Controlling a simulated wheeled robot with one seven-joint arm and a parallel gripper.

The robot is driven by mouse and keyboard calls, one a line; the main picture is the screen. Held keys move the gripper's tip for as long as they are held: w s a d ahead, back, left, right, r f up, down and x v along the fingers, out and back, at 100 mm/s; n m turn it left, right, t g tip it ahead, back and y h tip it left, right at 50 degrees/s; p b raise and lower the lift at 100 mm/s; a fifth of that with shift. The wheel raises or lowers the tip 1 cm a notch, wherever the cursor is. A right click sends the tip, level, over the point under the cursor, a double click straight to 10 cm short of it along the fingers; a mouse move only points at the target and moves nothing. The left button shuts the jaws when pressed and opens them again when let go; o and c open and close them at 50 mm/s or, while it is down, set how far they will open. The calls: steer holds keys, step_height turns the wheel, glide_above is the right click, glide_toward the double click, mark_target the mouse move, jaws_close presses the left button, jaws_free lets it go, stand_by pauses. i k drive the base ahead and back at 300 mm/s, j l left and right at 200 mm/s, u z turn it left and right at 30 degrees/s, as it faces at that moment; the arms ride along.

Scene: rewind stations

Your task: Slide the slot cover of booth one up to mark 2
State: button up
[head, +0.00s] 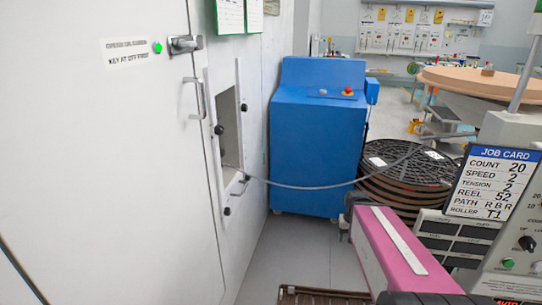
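The booth wall (110,180) fills the left of the head view. A tall slot opening (230,130) in it is framed by two upright rails with black knobs. A pale panel that looks like the slot cover (236,208) sits low between the rails, below the opening, with a small handle (239,185) near its top. No mark numbers can be read at the slot. My pink arm reaches in from the lower right. Its dark end, my gripper (346,221), is right of the slot and apart from it; its fingers are too unclear to judge.
A grey cable (310,187) runs from the slot across to stacked dark reels (400,175). A blue cabinet (318,140) stands beyond the slot. A job card (494,183) and control panel are at right.

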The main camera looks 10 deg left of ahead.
mark_target(234, 195)
steer(key=u, duration=1.25)
